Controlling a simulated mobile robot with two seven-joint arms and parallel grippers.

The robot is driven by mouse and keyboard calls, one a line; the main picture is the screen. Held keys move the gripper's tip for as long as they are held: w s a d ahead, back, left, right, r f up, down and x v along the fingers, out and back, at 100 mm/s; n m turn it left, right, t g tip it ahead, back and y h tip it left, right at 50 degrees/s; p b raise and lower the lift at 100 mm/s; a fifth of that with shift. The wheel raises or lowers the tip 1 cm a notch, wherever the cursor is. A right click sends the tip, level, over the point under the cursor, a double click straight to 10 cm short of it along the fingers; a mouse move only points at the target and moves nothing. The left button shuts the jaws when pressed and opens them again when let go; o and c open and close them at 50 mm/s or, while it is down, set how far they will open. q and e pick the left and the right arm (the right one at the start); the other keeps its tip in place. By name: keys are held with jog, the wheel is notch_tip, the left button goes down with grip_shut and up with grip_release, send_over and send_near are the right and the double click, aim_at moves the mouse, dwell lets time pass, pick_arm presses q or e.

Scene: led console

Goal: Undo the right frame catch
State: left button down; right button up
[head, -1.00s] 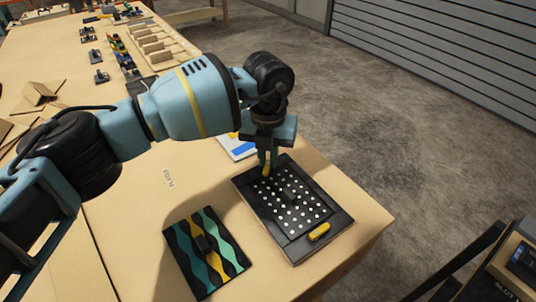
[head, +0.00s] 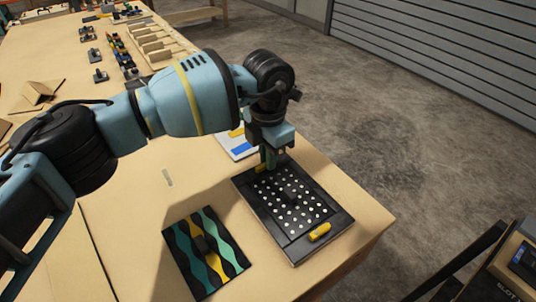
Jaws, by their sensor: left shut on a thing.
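The console (head: 292,248) is a dark flat panel with rows of white dots, lying near the table's right corner. One yellow catch (head: 320,232) lies on its near edge, free of any gripper. A second yellow catch (head: 259,168) is at its far edge, mostly hidden by my left gripper (head: 268,164). My left gripper points down there and is shut on this far catch. How far the catch is turned cannot be told. My right gripper is out of view.
A panel with wavy teal, yellow and black stripes (head: 184,262) lies left of the console. A white and blue panel (head: 236,148) lies behind it, partly hidden by my arm. The table's edge is close on the console's right.

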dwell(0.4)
pick_arm(q)
jog(key=c, duration=1.5)
grip_release()
jog(key=shift+o, duration=0.2)
jog(key=shift+r, duration=0.1)
jog(key=shift+r, duration=3.85)
